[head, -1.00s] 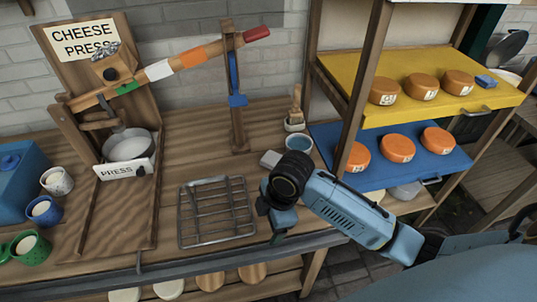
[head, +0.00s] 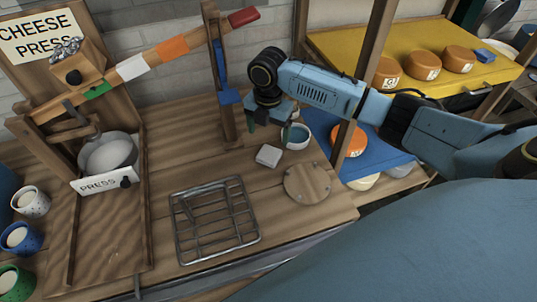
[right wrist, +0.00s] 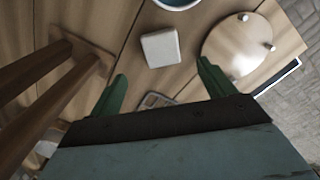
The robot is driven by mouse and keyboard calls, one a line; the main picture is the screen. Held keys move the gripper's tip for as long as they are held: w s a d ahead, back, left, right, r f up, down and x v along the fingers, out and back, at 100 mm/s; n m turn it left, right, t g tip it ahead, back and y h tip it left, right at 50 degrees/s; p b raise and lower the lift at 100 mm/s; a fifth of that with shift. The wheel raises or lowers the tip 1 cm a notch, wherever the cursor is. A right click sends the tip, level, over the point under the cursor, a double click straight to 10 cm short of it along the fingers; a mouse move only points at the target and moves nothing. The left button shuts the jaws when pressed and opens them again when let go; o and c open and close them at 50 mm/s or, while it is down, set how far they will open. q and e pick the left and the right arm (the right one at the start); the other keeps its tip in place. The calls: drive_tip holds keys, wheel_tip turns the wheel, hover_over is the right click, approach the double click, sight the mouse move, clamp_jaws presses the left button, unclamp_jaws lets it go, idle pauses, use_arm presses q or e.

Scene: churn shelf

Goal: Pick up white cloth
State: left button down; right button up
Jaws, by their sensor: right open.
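The white cloth (head: 269,155) is a small, pale, folded square lying flat on the wooden table, in front of the blue-rimmed bowl. It also shows in the right wrist view (right wrist: 161,48), a little beyond the fingertips and between their lines. My right gripper (head: 268,128) is open and empty, with its green fingers pointing down above the table, behind the cloth in the head view. In the right wrist view the two fingers (right wrist: 162,70) are spread apart and do not touch the cloth. My left gripper is not in view.
The bowl (head: 297,137) stands close behind the cloth, and a wooden post (head: 228,105) rises to its left. A round wooden board (head: 308,184) and a wire rack (head: 215,238) lie in front. The cheese shelf (head: 420,45) is at right.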

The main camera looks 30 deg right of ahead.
sight(269, 154)
drive_tip(key=f, duration=0.3)
drive_tip(key=shift+w, duration=0.2)
drive_tip(key=shift+s+f, duration=0.2)
drive_tip(key=shift+f, duration=1.2)
drive_tip(key=shift+s+f, duration=0.15)
drive_tip(key=shift+f, duration=1.25)
drive_tip(key=c, duration=1.1)
drive_tip(key=shift+c, duration=0.2)
drive_tip(key=shift+r, duration=0.1)
wheel_tip(269, 154, up, 18)
drive_tip(key=p, duration=0.1)
